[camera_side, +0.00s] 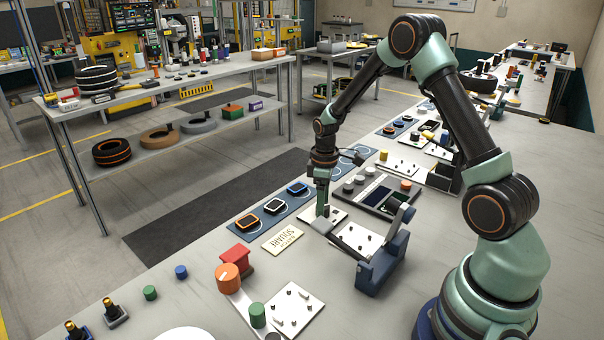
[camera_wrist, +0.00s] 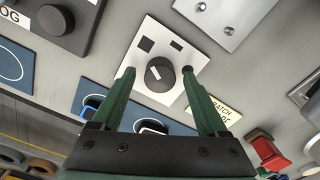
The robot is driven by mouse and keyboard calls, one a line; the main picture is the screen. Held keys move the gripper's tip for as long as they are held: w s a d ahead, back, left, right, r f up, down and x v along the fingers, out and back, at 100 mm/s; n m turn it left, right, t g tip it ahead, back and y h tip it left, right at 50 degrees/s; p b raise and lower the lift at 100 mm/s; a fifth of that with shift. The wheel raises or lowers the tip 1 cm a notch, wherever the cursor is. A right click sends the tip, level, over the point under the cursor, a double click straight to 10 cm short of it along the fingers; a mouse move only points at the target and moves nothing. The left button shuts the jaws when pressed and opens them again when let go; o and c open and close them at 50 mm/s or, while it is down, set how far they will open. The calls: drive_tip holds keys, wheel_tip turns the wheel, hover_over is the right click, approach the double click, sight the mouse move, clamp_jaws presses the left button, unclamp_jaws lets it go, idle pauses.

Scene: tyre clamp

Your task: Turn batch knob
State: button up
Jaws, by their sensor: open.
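The batch knob (camera_wrist: 160,82) is a round dark knob with a short white mark, on a white plate (camera_wrist: 149,38) with two dark rectangles. A dark round post or button stands on the plate's right edge in the wrist view. My gripper (camera_wrist: 158,72) is open, its two green fingers either side of the knob in the picture; I see no contact. In the side view my gripper (camera_side: 322,207) points down over the same plate (camera_side: 334,215) and mostly hides the knob. A cream card reading BATCH and SQUARE (camera_side: 283,239) lies beside the plate.
A blue strip (camera_side: 262,227) with square-framed parts lies left of the plate. A white pegged plate (camera_side: 358,238) and blue-grey clamp (camera_side: 385,260) stand to the right. A dark control panel (camera_side: 377,193) lies behind.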

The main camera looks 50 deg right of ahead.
wheel_tip(320, 180, up, 12)
idle(0.4)
drive_tip(key=shift+a, duration=0.1)
drive_tip(key=s+a+r+m+t, duration=0.5)
drive_tip(key=s+a+r, duration=0.6)
drive_tip(key=s+a, duration=0.2)
drive_tip(key=shift+a+t, duration=0.3)
drive_tip(key=shift+a, duration=0.1)
